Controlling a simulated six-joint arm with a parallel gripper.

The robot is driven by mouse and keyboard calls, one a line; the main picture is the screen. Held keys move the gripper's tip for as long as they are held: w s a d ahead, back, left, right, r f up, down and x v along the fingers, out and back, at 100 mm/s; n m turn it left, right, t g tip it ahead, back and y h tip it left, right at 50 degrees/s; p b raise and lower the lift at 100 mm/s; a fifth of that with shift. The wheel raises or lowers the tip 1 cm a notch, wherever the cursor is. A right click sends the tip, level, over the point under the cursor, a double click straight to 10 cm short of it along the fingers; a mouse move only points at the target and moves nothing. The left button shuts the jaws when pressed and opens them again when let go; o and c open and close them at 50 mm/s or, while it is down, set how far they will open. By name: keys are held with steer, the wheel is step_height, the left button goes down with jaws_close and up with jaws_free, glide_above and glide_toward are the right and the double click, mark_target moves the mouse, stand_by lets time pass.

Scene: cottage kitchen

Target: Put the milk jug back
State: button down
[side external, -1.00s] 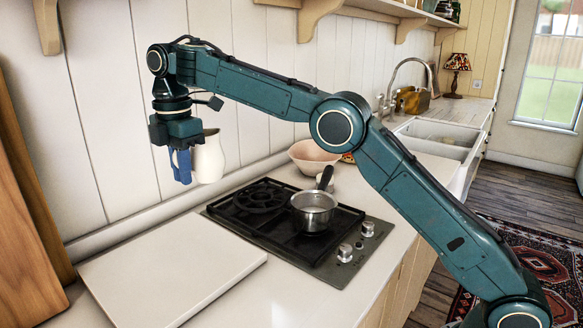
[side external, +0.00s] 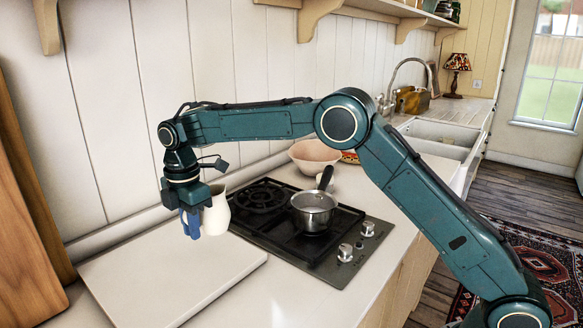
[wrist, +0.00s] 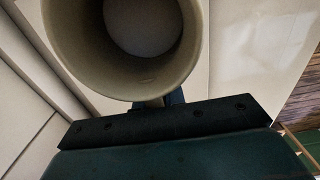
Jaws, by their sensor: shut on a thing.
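The milk jug (side external: 216,212) is cream-white and hangs upright in my gripper (side external: 191,222), in the side view. The blue fingers are shut on its left side, seemingly at the handle, which they hide. The jug is above the pale board (side external: 165,275) near its back right edge; whether its base touches the board is hard to tell. In the wrist view the jug's open round mouth (wrist: 175,85) fills the top middle, and its inside looks empty.
A black gas hob (side external: 265,197) lies just right of the board, with a steel saucepan (side external: 315,212) on it. A pink bowl (side external: 312,158) stands behind the hob. The panelled wall (side external: 110,120) is close behind. The board's front and left are clear.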

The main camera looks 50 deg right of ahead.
steer(key=shift+f, duration=1.2)
steer(key=shift+f, duration=0.1)
steer(key=shift+f, duration=2)
steer(key=shift+f, duration=0.15)
steer(key=c, duration=1.5)
jaws_free()
step_height(320, 180, up, 11)
steer(key=shift+r, duration=0.65)
